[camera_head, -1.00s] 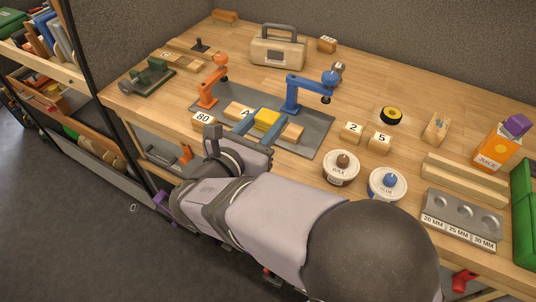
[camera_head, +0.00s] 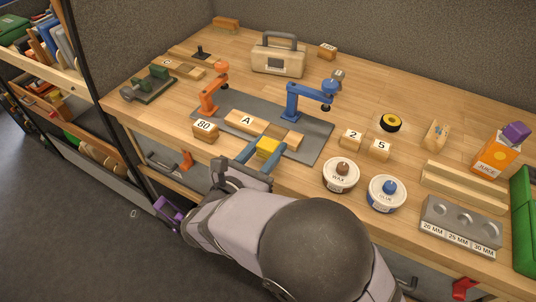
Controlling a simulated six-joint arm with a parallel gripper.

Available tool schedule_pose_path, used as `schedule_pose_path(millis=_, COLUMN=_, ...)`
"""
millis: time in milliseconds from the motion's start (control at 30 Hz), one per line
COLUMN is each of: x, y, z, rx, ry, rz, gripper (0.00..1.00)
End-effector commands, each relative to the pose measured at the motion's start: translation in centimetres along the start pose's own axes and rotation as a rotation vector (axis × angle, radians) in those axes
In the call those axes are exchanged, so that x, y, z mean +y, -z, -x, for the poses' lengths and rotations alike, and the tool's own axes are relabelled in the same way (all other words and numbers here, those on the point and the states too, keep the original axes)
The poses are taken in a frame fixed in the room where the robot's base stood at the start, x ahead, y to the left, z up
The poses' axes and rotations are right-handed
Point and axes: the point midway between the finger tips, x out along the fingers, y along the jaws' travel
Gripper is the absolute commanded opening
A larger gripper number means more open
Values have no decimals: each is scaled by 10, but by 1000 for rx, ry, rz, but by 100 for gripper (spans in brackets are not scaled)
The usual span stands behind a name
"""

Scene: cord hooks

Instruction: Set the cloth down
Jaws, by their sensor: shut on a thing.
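The cloth (camera_head: 267,147) is a small yellow folded pad. My gripper (camera_head: 266,149), with two blue-grey fingers, is shut on it, one finger on each side. The cloth is at the front edge of the dark grey mat (camera_head: 310,150), just in front of a wooden piece marked A (camera_head: 246,120) and the plain wood (camera_head: 284,136) to its right. I cannot tell whether the cloth touches the surface or hangs just above it. Its underside is hidden.
An orange clamp (camera_head: 210,93) and a blue clamp (camera_head: 305,93) stand behind the wood. A block marked 80 (camera_head: 205,132) is left of my gripper. The wax tin (camera_head: 341,175) and glue tin (camera_head: 387,194) are to the right.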

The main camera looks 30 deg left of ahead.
Motion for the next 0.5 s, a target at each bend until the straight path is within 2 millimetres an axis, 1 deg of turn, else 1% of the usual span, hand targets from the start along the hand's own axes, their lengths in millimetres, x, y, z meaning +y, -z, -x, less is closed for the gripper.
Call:
schedule_pose_path(millis=100, x=0, y=16, z=-2, rx=1, ry=1, rz=6, gripper=14)
schedule_pose_path(millis=200, x=0, y=25, z=-4, rx=1, ry=1, rz=4, gripper=14)
schedule_pose_path(millis=300, x=0, y=29, z=-4, rx=0, ry=0, rz=3, gripper=14)
schedule_pose_path(millis=500, x=0, y=29, z=-4, rx=0, ry=0, rz=1, gripper=14)
